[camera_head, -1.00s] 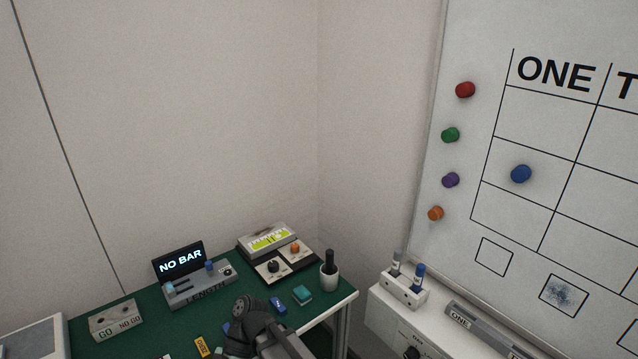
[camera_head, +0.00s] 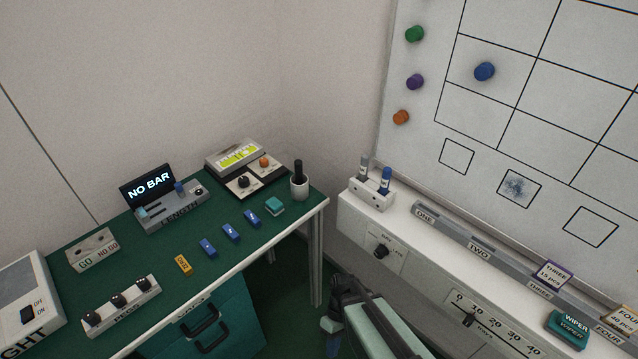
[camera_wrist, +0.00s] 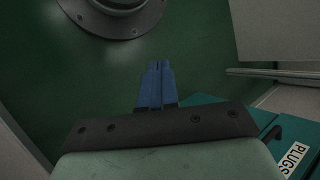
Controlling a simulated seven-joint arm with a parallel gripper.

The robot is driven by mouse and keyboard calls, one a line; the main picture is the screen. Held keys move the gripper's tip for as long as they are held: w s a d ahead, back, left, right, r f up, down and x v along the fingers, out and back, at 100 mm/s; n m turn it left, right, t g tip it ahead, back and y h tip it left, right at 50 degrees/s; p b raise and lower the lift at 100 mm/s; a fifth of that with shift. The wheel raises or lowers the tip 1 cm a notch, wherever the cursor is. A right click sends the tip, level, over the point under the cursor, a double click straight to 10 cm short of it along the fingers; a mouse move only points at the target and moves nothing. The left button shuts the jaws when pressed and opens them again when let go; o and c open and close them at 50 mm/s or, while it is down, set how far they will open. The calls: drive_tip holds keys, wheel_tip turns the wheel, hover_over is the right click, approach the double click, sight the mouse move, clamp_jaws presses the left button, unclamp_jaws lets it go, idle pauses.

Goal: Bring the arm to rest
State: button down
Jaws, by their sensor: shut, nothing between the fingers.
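My gripper (camera_wrist: 157,68) shows its blue fingers together, with nothing between them, in the wrist view. Below them in that view is green floor. In the head view my arm is at the bottom centre-right, in the gap between the green bench (camera_head: 110,238) and the white ledge under the board. A blue finger part (camera_head: 332,324) shows there at the arm's left side. The gripper is clear of the bench top and touches nothing that I can see.
Several blue pieces and a yellow block (camera_head: 183,264) lie on the bench. The ledge (camera_head: 420,255) and whiteboard (camera_head: 555,110) are at right.

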drive_tip(key=s+d+f+m, duration=0.4)
drive_tip(key=d, duration=0.2)
drive_tip(key=s+d+f+m+h, duration=0.1)
drive_tip(key=s+d+f+m, duration=0.3)
drive_tip(key=d, duration=0.3)
drive_tip(key=shift+s+h, duration=0.3)
drive_tip(key=shift+s, duration=0.25)
